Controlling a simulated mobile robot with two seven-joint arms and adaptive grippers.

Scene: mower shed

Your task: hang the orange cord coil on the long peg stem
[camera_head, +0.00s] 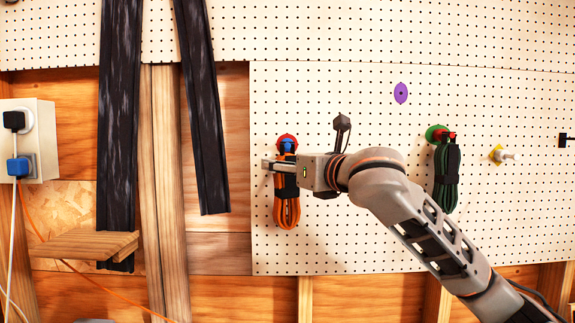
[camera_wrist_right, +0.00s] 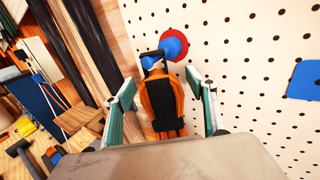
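The orange cord coil (camera_head: 287,212) has a black band around it and hangs at the left of the white pegboard. Its top is at a blue peg (camera_head: 287,146) with a round red base (camera_head: 288,138). My right gripper (camera_head: 268,165) reaches across the coil from the right. In the right wrist view the coil (camera_wrist_right: 162,100) hangs between the two spread fingers, with a gap on each side. The blue peg (camera_wrist_right: 172,46) shows above it, in front of the red disc. Part of the coil is hidden by my gripper in the head view. My left gripper is in neither view.
A green cord coil (camera_head: 446,178) hangs on a peg with a green base (camera_head: 435,132). A yellow-based peg with a pale stem (camera_head: 502,155) is bare. A purple disc (camera_head: 401,93) sits higher. Dark rails (camera_head: 205,110) and a wooden ledge (camera_head: 92,243) stand left.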

